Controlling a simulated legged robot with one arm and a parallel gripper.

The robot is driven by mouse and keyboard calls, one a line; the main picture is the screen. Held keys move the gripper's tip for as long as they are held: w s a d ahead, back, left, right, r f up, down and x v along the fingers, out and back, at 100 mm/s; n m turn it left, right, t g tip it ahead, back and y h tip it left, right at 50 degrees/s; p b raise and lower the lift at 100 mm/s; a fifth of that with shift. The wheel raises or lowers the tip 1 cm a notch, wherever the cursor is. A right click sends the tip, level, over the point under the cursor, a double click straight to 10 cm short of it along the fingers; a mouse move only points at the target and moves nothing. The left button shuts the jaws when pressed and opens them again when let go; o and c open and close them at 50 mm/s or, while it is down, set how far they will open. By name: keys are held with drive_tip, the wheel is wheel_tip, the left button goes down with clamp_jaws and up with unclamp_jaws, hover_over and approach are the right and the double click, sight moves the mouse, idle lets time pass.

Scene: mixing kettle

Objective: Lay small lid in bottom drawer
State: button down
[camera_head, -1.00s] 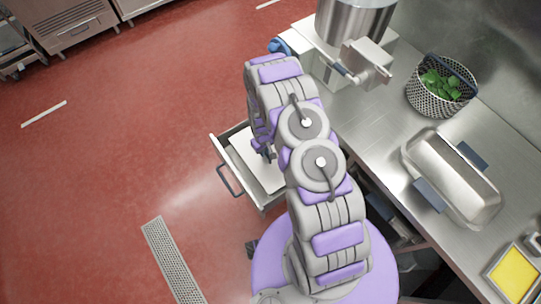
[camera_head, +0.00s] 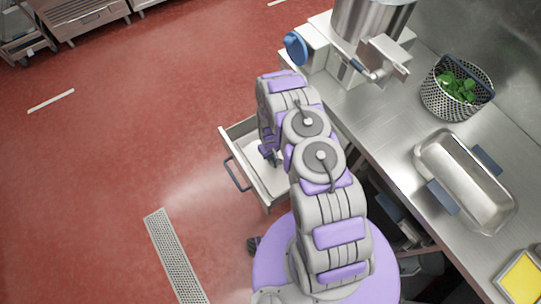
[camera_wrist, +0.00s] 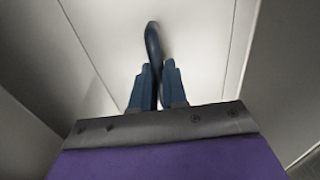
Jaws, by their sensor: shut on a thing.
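In the head view my gripper (camera_head: 268,153) reaches down into the open drawer (camera_head: 240,128).
The steel counter (camera_head: 385,125) runs above and right of the drawer. It carries the kettle (camera_head: 368,18), a basket of green leaves (camera_head: 457,92), a steel pan (camera_head: 465,180) and a yellow-filled tray (camera_head: 522,280). The red floor left of the drawer is clear, with a drain grate (camera_head: 175,255).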

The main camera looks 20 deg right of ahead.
drive_tip(key=c, duration=1.6)
unclamp_jaws()
drive_tip(key=shift+f, duration=0.1)
drive_tip(key=o, duration=0.5)
drive_tip(key=shift+d, duration=0.5)
drive_tip(key=shift+c, duration=0.2)
drive_tip(key=shift+a, duration=0.15)
